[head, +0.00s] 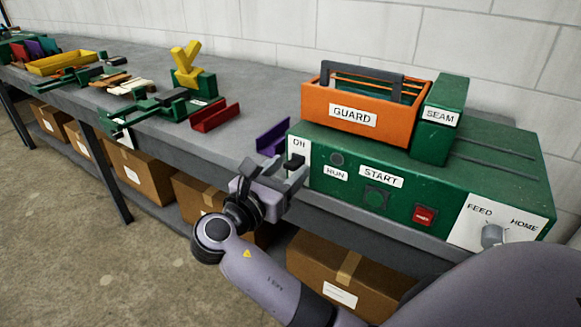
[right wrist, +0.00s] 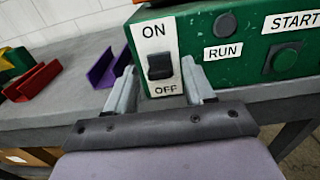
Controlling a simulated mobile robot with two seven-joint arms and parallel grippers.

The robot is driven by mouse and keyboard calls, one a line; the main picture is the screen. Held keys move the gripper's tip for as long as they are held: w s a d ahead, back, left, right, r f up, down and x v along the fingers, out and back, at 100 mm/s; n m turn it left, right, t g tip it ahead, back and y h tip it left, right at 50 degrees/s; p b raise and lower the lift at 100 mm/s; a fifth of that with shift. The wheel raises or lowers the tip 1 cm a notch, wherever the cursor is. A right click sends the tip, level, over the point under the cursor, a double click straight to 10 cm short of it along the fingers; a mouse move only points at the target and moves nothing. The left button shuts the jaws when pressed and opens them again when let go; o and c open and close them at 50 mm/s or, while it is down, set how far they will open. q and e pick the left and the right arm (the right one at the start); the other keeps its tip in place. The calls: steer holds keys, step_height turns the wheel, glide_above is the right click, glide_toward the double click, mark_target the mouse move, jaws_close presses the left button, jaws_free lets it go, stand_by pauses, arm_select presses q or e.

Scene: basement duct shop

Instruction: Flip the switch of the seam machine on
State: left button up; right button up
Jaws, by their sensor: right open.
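The green seam machine (head: 345,180) stands on the grey bench at the right of the head view, with a SEAM label on its upright block. My left gripper is not in view.
The machine's front also has a RUN lamp (head: 337,159), a START button (head: 376,198), a red button (head: 424,215) and a FEED/HOME knob (head: 493,235). An orange GUARD box (head: 320,105) sits on top. Purple (head: 270,138) and red (head: 214,117) channels lie to the left.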

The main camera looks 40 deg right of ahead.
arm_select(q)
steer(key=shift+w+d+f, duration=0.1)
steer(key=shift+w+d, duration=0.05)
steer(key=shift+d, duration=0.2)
arm_select(e)
steer(key=shift+d, duration=0.15)
jaws_close()
steer(key=shift+r+p, duration=0.3)
steer(key=shift+p, duration=0.4)
steer(key=y+p, duration=0.1)
steer(key=p, duration=0.2)
steer(key=shift+r, duration=0.25)
steer(key=shift+d+f+g+y+p, duration=0.15)
steer(key=shift+g+y+p, duration=0.15)
steer(key=shift+p, duration=0.15)
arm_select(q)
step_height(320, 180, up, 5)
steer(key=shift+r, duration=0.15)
arm_select(e)
steer(key=shift+w+f, duration=0.1)
